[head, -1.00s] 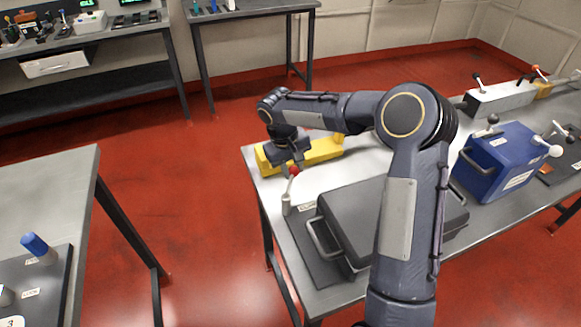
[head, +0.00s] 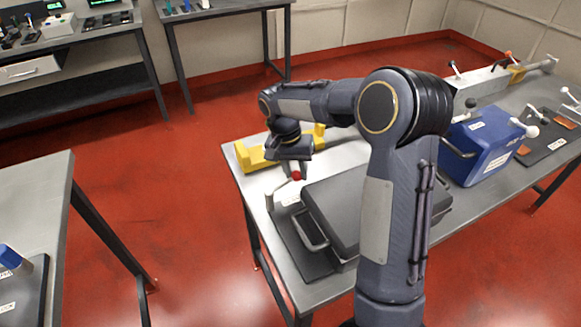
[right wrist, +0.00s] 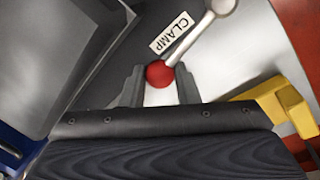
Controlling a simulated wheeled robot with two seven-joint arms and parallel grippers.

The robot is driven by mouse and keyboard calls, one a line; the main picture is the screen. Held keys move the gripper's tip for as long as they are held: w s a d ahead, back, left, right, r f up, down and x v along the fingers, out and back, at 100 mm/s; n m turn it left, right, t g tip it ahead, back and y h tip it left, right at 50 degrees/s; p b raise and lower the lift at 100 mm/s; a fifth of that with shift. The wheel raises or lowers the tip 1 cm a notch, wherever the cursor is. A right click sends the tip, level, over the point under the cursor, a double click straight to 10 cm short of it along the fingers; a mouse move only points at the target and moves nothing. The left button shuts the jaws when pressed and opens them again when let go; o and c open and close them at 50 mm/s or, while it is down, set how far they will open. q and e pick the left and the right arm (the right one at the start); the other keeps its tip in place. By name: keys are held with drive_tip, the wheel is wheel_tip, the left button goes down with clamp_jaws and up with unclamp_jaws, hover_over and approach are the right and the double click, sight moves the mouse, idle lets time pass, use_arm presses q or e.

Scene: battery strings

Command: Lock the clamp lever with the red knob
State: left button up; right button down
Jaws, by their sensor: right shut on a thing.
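The clamp lever (head: 277,190) is a pale metal handle with a red knob (head: 297,176) at its end. It stands near the front left corner of the table and leans right. In the right wrist view the red knob (right wrist: 159,74) sits between the two fingertips of my right gripper (right wrist: 160,80), which is shut on it. The lever (right wrist: 190,44) runs from the knob up to its pivot, beside a label (right wrist: 171,33) reading CLAMP. In the head view my right gripper (head: 297,169) reaches down onto the knob. My left gripper is not in view.
A dark grey case (head: 345,205) with a handle lies just right of the lever. A yellow part (head: 256,158) lies behind it. A blue box (head: 486,152) stands farther right. Open red floor lies left of the table.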

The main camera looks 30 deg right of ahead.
sight(293, 174)
drive_tip(key=shift+s+m, duration=0.65)
drive_tip(key=shift+m, duration=0.15)
drive_tip(key=c, duration=1.1)
unclamp_jaws()
drive_tip(key=r, duration=0.5)
drive_tip(key=w+a+r, duration=0.1)
drive_tip(key=r, duration=0.1)
drive_tip(key=shift+w+r, duration=0.1)
drive_tip(key=shift+r, duration=0.2)
